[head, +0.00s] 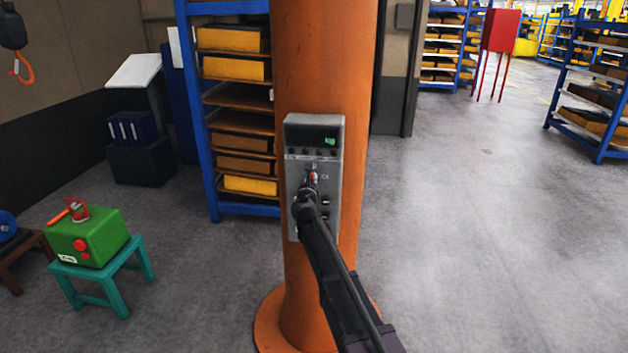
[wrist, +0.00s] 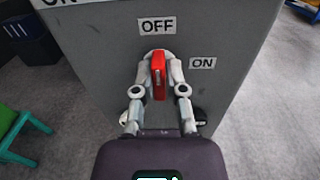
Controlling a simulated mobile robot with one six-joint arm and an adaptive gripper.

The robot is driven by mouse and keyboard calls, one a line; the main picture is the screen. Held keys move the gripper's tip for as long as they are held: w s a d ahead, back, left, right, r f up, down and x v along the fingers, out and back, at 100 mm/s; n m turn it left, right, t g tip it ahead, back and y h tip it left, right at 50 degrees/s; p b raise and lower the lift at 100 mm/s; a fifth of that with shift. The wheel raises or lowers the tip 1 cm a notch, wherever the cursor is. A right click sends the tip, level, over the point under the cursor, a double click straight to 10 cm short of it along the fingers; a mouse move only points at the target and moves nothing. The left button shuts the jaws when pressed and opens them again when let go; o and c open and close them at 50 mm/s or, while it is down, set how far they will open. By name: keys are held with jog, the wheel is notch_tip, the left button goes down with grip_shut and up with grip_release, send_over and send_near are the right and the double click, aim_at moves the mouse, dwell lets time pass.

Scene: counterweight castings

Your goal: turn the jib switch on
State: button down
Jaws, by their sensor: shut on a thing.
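The jib switch is a red lever (wrist: 158,70) on the grey control box (head: 332,155), which is fixed to an orange column. In the wrist view its handle stands between an OFF label (wrist: 156,26) above it and an ON label (wrist: 202,63) to its right. The handle lies close under the OFF label. My gripper (wrist: 158,88) has its two fingers closed on either side of the red handle. In the head view my gripper (head: 312,180) reaches the box front and partly hides the lever.
The orange column (head: 325,60) stands in the middle. A blue shelf rack (head: 185,90) with yellow and brown bins is behind it at left. A green box (head: 90,235) sits on a teal stool (head: 110,285) at lower left. The floor to the right is clear.

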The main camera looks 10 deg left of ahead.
jog(key=shift+d+m, duration=0.1)
jog(key=shift+m, duration=0.6)
jog(key=m, duration=1.2)
jog(key=shift+f, duration=0.1)
jog(key=m, duration=0.4)
jog(key=shift+f+m, duration=0.1)
jog(key=shift+m, duration=0.3)
